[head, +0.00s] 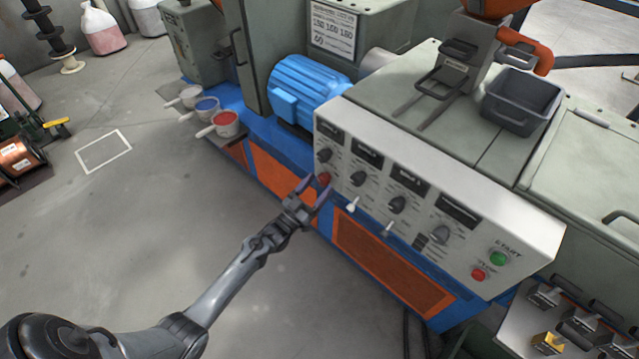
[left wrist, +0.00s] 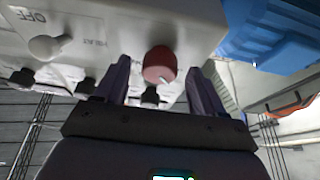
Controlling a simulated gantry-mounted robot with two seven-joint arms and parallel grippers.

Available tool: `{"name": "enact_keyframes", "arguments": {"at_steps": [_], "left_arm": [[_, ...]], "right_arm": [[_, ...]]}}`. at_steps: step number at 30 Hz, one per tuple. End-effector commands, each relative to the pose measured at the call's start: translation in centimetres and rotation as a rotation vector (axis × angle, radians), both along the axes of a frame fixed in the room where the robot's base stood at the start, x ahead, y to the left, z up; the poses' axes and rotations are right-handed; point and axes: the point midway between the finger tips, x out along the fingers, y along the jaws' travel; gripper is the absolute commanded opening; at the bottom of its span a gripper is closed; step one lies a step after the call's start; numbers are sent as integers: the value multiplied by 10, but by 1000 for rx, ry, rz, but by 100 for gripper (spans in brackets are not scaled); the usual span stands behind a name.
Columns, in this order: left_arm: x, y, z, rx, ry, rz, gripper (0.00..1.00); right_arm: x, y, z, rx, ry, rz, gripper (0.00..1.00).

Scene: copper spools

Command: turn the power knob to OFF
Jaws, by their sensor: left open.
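The red knob (head: 324,178), taken as the power knob, is at the lower left of the white control panel (head: 345,119). It also shows in the left wrist view (left wrist: 160,64), round, with a short white mark on its face. Its label cannot be read. My left gripper (head: 314,189) is open in front of the panel, its purple-tipped fingers at the knob. In the left wrist view the knob appears in the gap between the fingers (left wrist: 160,88), and I see no contact. My right gripper is not in view.
A white toggle switch (head: 352,205) is right of the red knob; in the left wrist view the toggle (left wrist: 48,46) has OFF lettering nearby. Black knobs (head: 358,178) line the panel. Green (head: 498,258) and red (head: 478,274) buttons sit at its right.

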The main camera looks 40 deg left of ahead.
Motion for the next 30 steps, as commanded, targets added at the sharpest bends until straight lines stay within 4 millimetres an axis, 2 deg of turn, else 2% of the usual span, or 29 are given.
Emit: {"name": "enact_keyframes", "arguments": {"at_steps": [9,15,21,30], "left_arm": [[-51,3,-20,0,3,1,69],[-75,5,-30,0,1,0,69],[-85,5,-35,0,0,0,69],[-86,5,-35,-1,0,0,69]], "right_arm": [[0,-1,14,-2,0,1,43],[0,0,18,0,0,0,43],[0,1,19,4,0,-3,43],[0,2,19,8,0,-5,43]]}}
